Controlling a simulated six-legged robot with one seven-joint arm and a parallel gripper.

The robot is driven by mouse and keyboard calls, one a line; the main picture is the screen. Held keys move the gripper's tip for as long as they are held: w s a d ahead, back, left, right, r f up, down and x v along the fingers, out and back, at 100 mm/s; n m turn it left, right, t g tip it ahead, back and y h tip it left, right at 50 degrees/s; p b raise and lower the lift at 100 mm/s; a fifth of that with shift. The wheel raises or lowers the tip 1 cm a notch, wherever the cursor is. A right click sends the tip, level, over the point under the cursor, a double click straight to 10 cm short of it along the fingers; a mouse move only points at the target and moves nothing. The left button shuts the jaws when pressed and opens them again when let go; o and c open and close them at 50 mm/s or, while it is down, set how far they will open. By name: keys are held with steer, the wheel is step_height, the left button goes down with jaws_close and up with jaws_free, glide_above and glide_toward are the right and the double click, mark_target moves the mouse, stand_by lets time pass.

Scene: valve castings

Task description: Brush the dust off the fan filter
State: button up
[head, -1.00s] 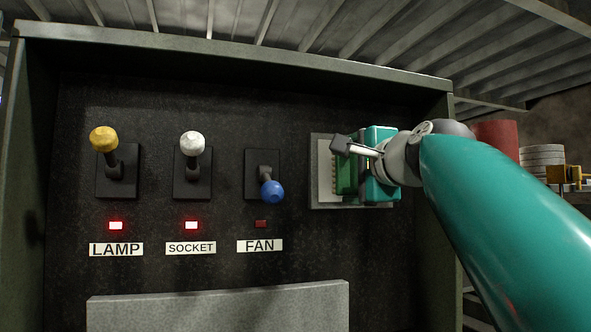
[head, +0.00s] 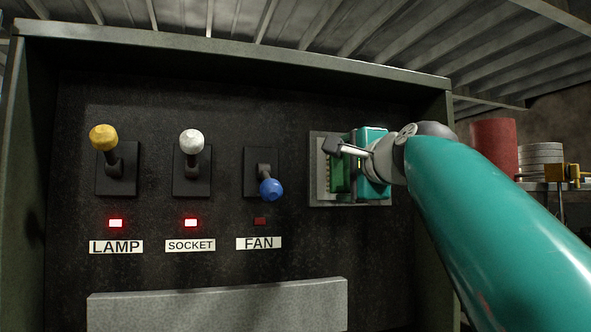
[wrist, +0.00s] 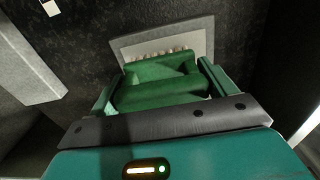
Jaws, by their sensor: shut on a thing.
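The fan filter is a pale panel in a grey frame (head: 316,198) on the right of the dark board. Its frame also shows in the wrist view (wrist: 200,40). My gripper (head: 359,166) is in front of it, shut on a green brush (head: 338,174). In the wrist view the brush (wrist: 160,92) lies between the two green fingers, its pale bristles pointing at the filter. The bristles appear to be at the filter's face; I cannot tell how firmly they touch. The brush and gripper hide much of the filter, and I cannot make out dust.
Left of the filter are the blue fan lever (head: 271,188), pointing down with its light dark, and the white socket lever (head: 191,143) and yellow lamp lever (head: 104,139), both up with red lights lit. A grey ledge (head: 217,304) is below. The cabinet's side wall stands close right.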

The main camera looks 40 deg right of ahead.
steer(key=shift+x, duration=0.85)
steer(key=shift+s+d, duration=1.7)
steer(key=shift+d, duration=4.1)
steer(key=shift+w+a, duration=0.6)
steer(key=shift+a, duration=1.35)
steer(key=shift+w+a, duration=0.6)
steer(key=shift+a, duration=1.35)
steer(key=shift+w+a, duration=0.65)
steer(key=shift+a, duration=1.3)
steer(key=shift+s+r, duration=0.1)
steer(key=shift+r, duration=0.55)
steer(key=s+d, duration=0.3)
steer(key=d, duration=0.8)
steer(key=shift+s+d, duration=0.15)
steer(key=shift+d, duration=0.2)
